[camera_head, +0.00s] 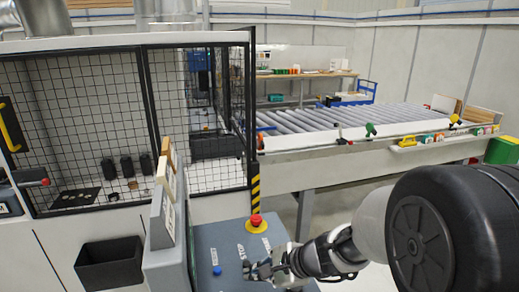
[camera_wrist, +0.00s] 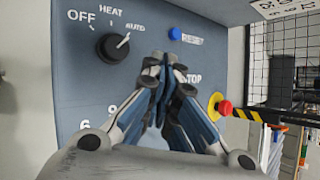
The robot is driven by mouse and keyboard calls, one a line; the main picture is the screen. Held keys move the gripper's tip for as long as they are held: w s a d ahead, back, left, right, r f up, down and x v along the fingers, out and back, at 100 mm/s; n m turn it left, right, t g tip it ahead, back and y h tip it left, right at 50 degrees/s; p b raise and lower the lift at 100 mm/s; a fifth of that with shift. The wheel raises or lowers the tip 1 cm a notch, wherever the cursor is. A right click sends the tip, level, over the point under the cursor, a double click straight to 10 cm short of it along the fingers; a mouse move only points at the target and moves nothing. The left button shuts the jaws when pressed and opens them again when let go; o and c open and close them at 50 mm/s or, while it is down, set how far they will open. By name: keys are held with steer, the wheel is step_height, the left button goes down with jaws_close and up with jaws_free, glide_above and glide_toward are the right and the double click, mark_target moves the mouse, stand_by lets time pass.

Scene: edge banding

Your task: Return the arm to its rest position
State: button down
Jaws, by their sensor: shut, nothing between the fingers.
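My gripper (camera_wrist: 158,62) is shut and empty in the wrist view, its fingertips together in front of the grey control panel (camera_wrist: 75,75). A black rotary knob (camera_wrist: 112,46) marked OFF, HEAT and AUTO lies left of the fingertips; its white mark points up and right, towards AUTO. A blue RESET button (camera_wrist: 174,33) is just above and right of the fingertips. I cannot tell whether the fingers touch the panel. In the head view my gripper (camera_head: 254,269) is low over the panel (camera_head: 225,240), right of the blue button (camera_head: 217,270).
A red emergency stop (camera_head: 256,221) on a yellow base sits at the panel's back edge, beside a yellow-black striped post (camera_head: 255,188). A mesh-guarded machine (camera_head: 85,100) stands left with a black bin (camera_head: 110,263). A roller conveyor (camera_head: 340,118) lies behind.

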steer(key=s+d+r+n+g+h, duration=0.1)
steer(key=s+d+r+n, duration=0.1)
steer(key=s+r+n, duration=0.4)
steer(key=s+d+r+n+h, duration=0.1)
steer(key=s+d+r+n, duration=0.2)
steer(key=s, duration=0.6)
steer(key=s+d+r+n+h, duration=0.2)
steer(key=s+d+n+h, duration=0.3)
steer(key=s+d, duration=0.5)
steer(key=shift+n+t+h, duration=0.4)
steer(key=shift+n, duration=0.3)
